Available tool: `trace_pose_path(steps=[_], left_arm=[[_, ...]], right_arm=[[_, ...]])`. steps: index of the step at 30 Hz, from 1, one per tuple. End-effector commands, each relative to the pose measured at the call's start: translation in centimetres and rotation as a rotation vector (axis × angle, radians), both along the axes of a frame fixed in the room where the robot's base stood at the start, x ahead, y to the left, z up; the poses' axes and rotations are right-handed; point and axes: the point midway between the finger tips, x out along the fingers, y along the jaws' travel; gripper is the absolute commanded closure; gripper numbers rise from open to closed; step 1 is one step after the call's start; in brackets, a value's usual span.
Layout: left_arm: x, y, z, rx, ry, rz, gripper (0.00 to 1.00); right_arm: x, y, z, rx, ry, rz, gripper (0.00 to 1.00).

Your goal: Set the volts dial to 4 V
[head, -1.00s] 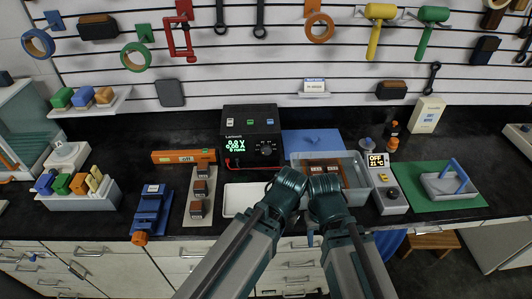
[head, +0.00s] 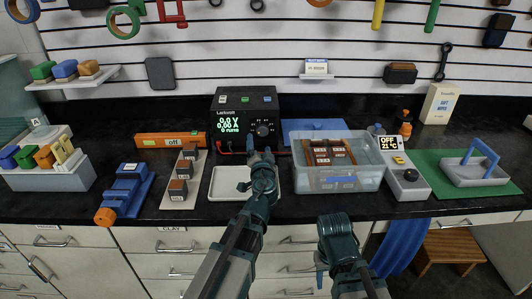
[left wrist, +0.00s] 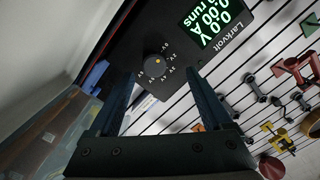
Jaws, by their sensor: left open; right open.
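The black power supply (head: 230,112) stands at the back of the counter. Its green display reads 0.0 V and 0.00 A. The round black volts dial (head: 262,130) is to the right of the display. In the left wrist view the dial (left wrist: 158,64) shows an orange mark and numbers around it; I cannot tell its setting. My left gripper (head: 260,154) is in front of the dial. Its open fingers (left wrist: 160,82) point toward the dial, which is between and beyond the tips, apparently untouched. My right gripper (head: 321,272) is low at the front, partly hidden by its arm, and open.
A white tray (head: 219,193) lies below the supply. A clear bin (head: 375,170) with brown blocks stands to its right, in front of a blue panel (head: 298,126). An orange level (head: 155,141) lies to the left. A small device (head: 408,190) reads OFF, 21 °C.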

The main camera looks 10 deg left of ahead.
Motion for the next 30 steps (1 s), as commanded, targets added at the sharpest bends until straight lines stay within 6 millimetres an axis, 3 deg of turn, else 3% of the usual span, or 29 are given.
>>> trace_pose_path(steps=[3, 16, 30], left_arm=[[0.5, -0.3, -0.7, 0.031, -0.016, -0.040, 0.17], [1.7, -0.2, -0.5, 0.041, -0.020, -0.055, 0.17], [7.7, 1.5, -0.5, 0.041, -0.020, -0.054, 0.17]], right_arm=[[0.0, 0.0, -1.2, 0.000, 0.000, 0.000, 0.50], [0.0, 0.0, -1.2, 0.000, 0.000, 0.000, 0.50], [0.0, 0.0, -1.2, 0.000, 0.000, 0.000, 0.50]])
